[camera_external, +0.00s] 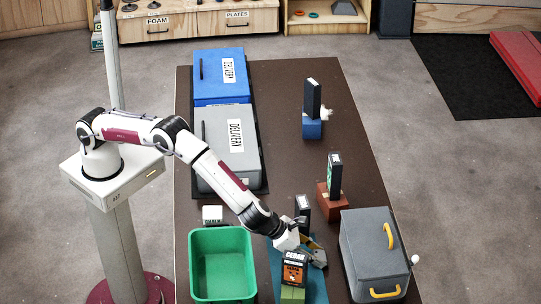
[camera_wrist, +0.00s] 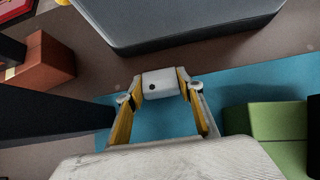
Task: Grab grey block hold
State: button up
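My gripper (camera_external: 316,254) is low over the blue mat near the front of the table. In the wrist view my gripper (camera_wrist: 161,85) has its two yellow-sided fingers on either side of a pale grey block hold (camera_wrist: 160,84) with a dark hole in its face. The fingertips meet the block's left and right sides, with no clear gap showing. The blue mat (camera_wrist: 225,90) lies behind and below the block. I cannot tell whether the block touches the mat. In the external view the block is mostly hidden by my gripper.
A grey box with yellow handles (camera_external: 365,250) stands close to the right. A green block with a CEDAR card (camera_external: 293,292) is in front, and a dark upright panel (camera_external: 302,212) behind. A green bin (camera_external: 222,262) is to the left. The table's middle (camera_external: 285,150) is clear.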

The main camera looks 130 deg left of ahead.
aim_at(317, 257)
jog(key=shift+r, duration=0.15)
jog(key=shift+r, duration=4.85)
